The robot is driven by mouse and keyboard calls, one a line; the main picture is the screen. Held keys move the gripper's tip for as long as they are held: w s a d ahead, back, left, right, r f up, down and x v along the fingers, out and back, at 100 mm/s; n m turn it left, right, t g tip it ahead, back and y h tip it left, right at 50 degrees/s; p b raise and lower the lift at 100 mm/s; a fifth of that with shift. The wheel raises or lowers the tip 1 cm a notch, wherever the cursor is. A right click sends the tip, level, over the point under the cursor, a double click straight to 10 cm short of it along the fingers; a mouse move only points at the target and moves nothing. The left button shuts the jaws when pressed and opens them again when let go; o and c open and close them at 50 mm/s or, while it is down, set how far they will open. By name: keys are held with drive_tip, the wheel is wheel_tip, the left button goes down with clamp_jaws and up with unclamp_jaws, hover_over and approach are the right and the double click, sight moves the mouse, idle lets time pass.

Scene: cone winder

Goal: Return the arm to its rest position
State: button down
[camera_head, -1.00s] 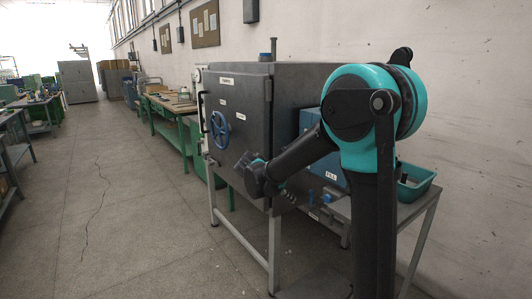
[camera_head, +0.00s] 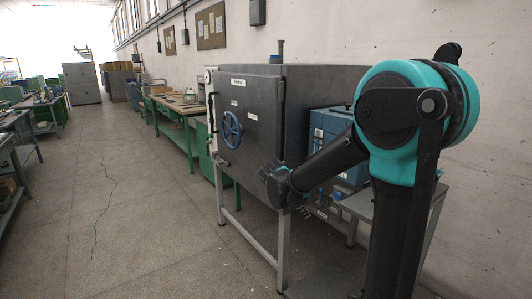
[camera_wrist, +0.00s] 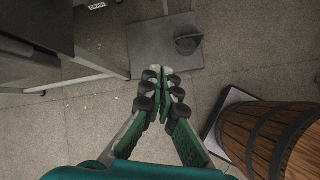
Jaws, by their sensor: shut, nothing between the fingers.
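In the head view my gripper (camera_head: 270,178) is small and dark, at the end of my folded arm, in front of the lower right part of the grey cabinet (camera_head: 248,100). I cannot tell from the head view whether it touches the cabinet. My arm's teal elbow stands high at the right, and the arm slopes down to the left from it.
The cabinet has a blue handwheel (camera_head: 230,129) and stands on a metal frame. A blue box (camera_head: 325,127) is beside it. In the wrist view a wooden barrel (camera_wrist: 268,132) is at the right and a dark bucket (camera_wrist: 188,44) on a grey plate (camera_wrist: 150,45).

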drive_tip(key=s+d+f+m+y, duration=0.2)
drive_tip(key=s+f+m, duration=0.3)
drive_tip(key=s+m, duration=0.5)
drive_tip(key=s+d+f+m+y, duration=0.3)
drive_tip(key=s+f+m+y, duration=0.1)
drive_tip(key=s+m, duration=0.6)
drive_tip(key=shift+s+d+f+m, duration=0.2)
drive_tip(key=shift+s+f+m, duration=0.15)
drive_tip(key=shift+s, duration=0.45)
idle(0.4)
